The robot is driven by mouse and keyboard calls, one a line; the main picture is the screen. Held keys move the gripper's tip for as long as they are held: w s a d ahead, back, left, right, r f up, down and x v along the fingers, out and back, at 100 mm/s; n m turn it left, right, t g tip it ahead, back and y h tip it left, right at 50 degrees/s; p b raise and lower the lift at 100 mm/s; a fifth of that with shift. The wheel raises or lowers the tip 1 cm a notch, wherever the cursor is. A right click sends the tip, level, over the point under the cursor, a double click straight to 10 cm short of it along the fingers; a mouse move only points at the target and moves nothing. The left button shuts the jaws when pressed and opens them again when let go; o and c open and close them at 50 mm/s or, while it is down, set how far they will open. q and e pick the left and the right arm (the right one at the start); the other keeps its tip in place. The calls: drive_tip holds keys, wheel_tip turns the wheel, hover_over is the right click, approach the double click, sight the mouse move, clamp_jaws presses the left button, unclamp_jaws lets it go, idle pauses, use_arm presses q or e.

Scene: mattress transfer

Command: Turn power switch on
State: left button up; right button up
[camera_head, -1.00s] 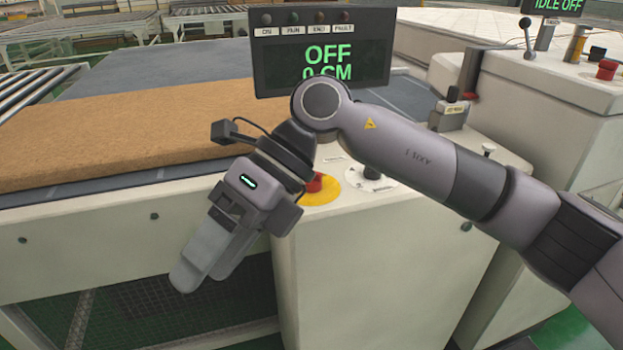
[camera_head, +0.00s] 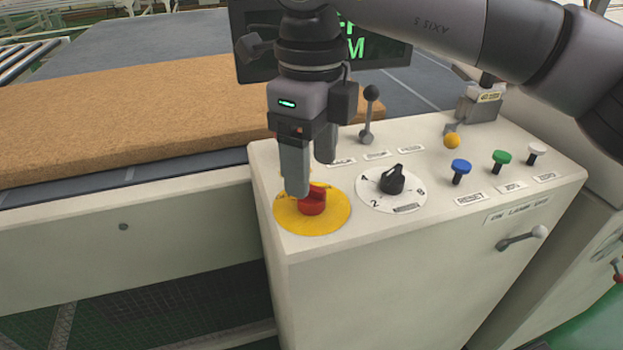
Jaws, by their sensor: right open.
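The power switch is a red rotary knob (camera_head: 313,203) on a round yellow plate (camera_head: 291,219), at the left front of the control panel's top (camera_head: 420,215). My right gripper (camera_head: 310,176) points down just above and behind the knob, its fingers apart. One finger comes down close to the knob's left side; I cannot tell if it touches. A dark display (camera_head: 392,52) with green text is mostly hidden behind my right arm. My left gripper is not in view.
Right of the knob is a black selector (camera_head: 393,180) on a white dial. Blue (camera_head: 461,167), green (camera_head: 501,157) and white (camera_head: 536,149) buttons stand further right. A black-knobbed lever (camera_head: 369,112) stands behind. A brown mattress slab (camera_head: 120,125) lies on the conveyor at left.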

sight(312, 186)
wheel_tip(312, 186, down, 4)
drive_tip(key=shift+r, duration=0.15)
drive_tip(key=shift+f, duration=0.35)
drive_tip(key=c, duration=1.1)
drive_tip(key=shift+o, duration=0.2)
